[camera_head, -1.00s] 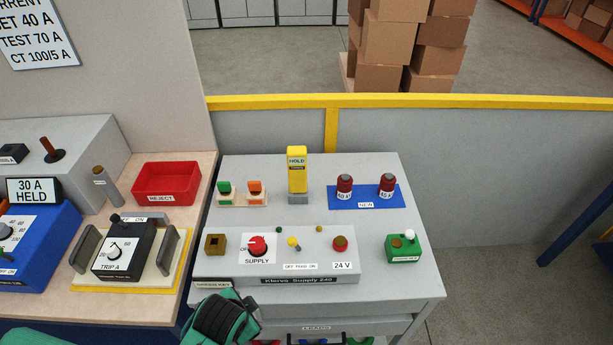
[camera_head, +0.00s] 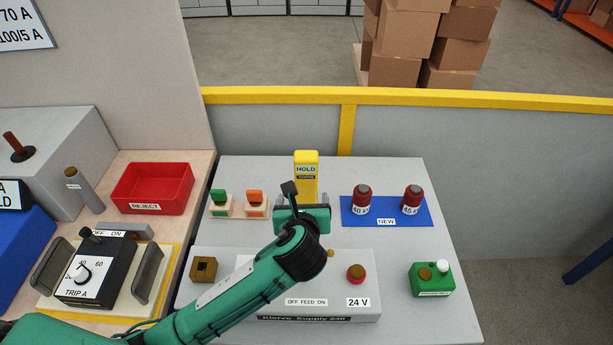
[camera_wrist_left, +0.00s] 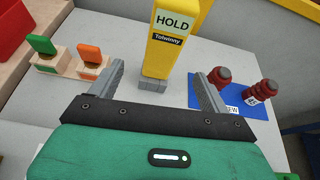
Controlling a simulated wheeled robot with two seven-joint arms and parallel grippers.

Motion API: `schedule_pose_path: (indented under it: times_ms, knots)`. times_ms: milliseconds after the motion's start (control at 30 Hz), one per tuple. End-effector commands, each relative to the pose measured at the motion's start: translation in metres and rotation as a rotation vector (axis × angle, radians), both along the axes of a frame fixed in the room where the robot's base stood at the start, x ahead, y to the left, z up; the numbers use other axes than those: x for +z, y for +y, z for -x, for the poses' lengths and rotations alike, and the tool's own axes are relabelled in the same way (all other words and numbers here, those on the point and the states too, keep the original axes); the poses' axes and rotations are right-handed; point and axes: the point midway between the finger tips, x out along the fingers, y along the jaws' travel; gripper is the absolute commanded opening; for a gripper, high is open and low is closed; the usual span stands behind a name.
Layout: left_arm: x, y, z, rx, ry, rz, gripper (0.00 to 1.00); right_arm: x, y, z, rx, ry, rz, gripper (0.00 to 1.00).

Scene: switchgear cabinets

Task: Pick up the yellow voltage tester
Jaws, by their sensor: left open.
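The yellow voltage tester (camera_head: 306,172) stands upright on the grey table, with a "HOLD" label on its upper face. It also shows in the left wrist view (camera_wrist_left: 172,45), standing in a small grey base. My left gripper (camera_head: 302,197) is in front of the tester in the head view and hides its lower part. In the left wrist view the two fingers (camera_wrist_left: 160,83) are open, one to each side of the tester's lower part in the picture, with nothing gripped. I cannot tell whether the fingertips reach alongside it. My right gripper is not in view.
Green and orange pieces in wooden holders (camera_head: 237,211) stand left of the tester. Two dark red fuses stand on a blue mat (camera_head: 387,219) to the right. The supply panel (camera_head: 362,308) lies under my left arm. A red reject tray (camera_head: 152,187) is further left.

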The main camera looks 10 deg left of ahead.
Motion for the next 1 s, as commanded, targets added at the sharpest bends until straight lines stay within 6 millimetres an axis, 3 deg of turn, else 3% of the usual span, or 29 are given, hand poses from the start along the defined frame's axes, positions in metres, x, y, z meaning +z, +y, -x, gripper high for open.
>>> schedule_pose_path:
  times_ms: [167,433,800,1000]
  knots:
    - [-0.001,0.0,-0.012,-0.024,-0.011,-0.061,0.8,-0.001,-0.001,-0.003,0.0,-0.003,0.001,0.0]
    - [-0.021,0.009,-0.058,-0.022,-0.009,-0.058,0.8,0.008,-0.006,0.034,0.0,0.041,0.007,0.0]
    - [-0.034,0.014,-0.085,-0.022,-0.008,-0.055,0.8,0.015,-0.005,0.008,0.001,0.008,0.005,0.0]
    - [-0.045,0.015,-0.105,-0.022,-0.007,-0.055,0.8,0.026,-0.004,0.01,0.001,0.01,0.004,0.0]
